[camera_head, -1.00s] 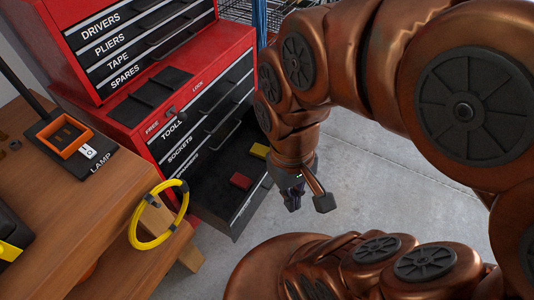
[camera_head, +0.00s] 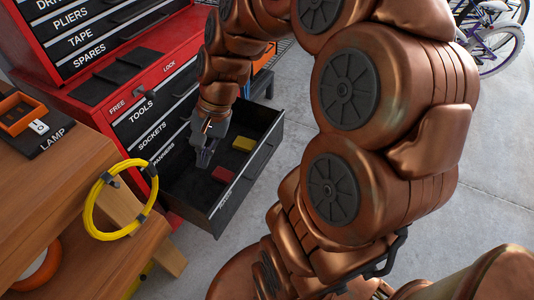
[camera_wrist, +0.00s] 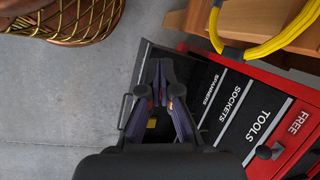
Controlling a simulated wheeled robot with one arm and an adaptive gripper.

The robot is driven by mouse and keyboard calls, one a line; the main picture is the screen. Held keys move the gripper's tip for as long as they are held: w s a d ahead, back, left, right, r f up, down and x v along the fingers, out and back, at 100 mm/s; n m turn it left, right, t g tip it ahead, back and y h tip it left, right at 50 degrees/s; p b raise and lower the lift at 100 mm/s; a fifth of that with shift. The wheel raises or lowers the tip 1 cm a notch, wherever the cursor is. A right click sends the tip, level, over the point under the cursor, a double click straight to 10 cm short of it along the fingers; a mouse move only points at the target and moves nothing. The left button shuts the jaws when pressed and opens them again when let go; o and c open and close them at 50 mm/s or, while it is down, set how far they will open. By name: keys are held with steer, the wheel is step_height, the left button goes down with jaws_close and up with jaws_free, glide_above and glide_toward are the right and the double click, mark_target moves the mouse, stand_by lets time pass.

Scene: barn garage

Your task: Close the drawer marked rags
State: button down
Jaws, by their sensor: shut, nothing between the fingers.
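The red tool chest has one low drawer (camera_head: 190,190) pulled out, below the drawer labelled spanners. A label strip shows on its front, but I cannot read it from here. Inside lie a red block (camera_head: 222,175) and a yellow block (camera_head: 243,144). My gripper (camera_head: 205,158) is shut and empty, pointing down over the drawer's inner part, near the chest face. I cannot tell whether its tips are below the drawer's rim. In the wrist view my gripper (camera_wrist: 161,82) hides much of the drawer (camera_wrist: 149,55), and a bit of the yellow block (camera_wrist: 151,123) shows.
The drawers marked tools (camera_head: 142,111), sockets and spanners are shut. A wooden bench (camera_head: 60,185) with a yellow cable loop (camera_head: 90,212) stands at the left, close to the drawer. Bicycles (camera_head: 492,40) stand at the far right. Grey floor (camera_head: 300,75) is clear beyond the drawer.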

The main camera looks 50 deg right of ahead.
steer(key=w+d+f+m+t+y+b, duration=0.1)
steer(key=w+d+f+m+t+b, duration=0.2)
steer(key=w+d+f+m+b, duration=0.5)
steer(key=s+d+f+m+t+h+b, duration=0.1)
steer(key=d+f+m+t+b, duration=0.15)
steer(key=d+f+m, duration=0.55)
steer(key=s+d+f+m+t+h+b, duration=0.1)
steer(key=s+d+f+b, duration=0.15)
steer(key=d+f, duration=0.65)
steer(key=s+d+f+m+t+h+b, duration=0.15)
steer(key=d+f+m+b, duration=0.3)
steer(key=d, duration=0.85)
steer(key=b, duration=0.3)
glide_toward(262, 146)
steer(key=shift+m+y, duration=0.35)
steer(key=w+f, duration=0.2)
steer(key=f, duration=0.1)
steer(key=w+f, duration=0.1)
steer(key=shift+a+f, duration=0.15)
steer(key=shift+f, duration=0.2)
steer(key=shift+w+a+r+b, duration=0.15)
steer(key=shift+w+b, duration=0.2)
steer(key=shift+w, duration=0.2)
